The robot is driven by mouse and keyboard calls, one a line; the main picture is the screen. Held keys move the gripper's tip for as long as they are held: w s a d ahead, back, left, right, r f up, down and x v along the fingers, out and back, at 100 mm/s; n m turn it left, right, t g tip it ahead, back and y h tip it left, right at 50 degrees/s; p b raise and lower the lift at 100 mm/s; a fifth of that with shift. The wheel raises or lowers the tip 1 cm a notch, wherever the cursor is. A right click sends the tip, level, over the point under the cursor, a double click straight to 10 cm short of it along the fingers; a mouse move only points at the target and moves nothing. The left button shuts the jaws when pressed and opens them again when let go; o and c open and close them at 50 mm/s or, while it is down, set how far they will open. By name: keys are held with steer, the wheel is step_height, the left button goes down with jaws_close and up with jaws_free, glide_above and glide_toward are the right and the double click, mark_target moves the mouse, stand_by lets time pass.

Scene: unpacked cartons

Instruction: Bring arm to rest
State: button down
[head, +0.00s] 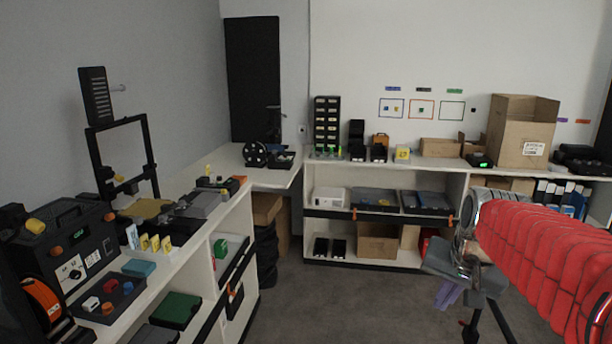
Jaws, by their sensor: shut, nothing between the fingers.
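My arm, in a red ribbed sleeve, reaches in from the right edge of the head view. It ends in a shiny metal wrist with grey parts below. My gripper (449,292) hangs under this wrist, over the open grey floor in front of the right-hand shelf. It is small and partly covered by the wrist parts. It looks shut, with nothing held.
A white shelf unit (440,168) with boxes and trays stands along the back wall, a large open carton (519,130) on its right. A white bench (190,240) crowded with devices runs along the left. The grey floor (345,300) between them is clear.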

steer(key=s+a+f+n, duration=0.2)
steer(key=s+a, duration=0.3)
steer(key=s, duration=0.3)
steer(key=s+a+f+n+t, duration=0.1)
steer(key=s+a+n, duration=0.3)
steer(key=s, duration=0.5)
steer(key=shift+s+a+f+y, duration=0.15)
steer(key=shift+a+f+y, duration=0.15)
steer(key=shift+a+f, duration=0.5)
steer(key=shift+a+r, duration=0.1)
steer(key=shift+r, duration=0.05)
steer(key=shift+s, duration=0.1)
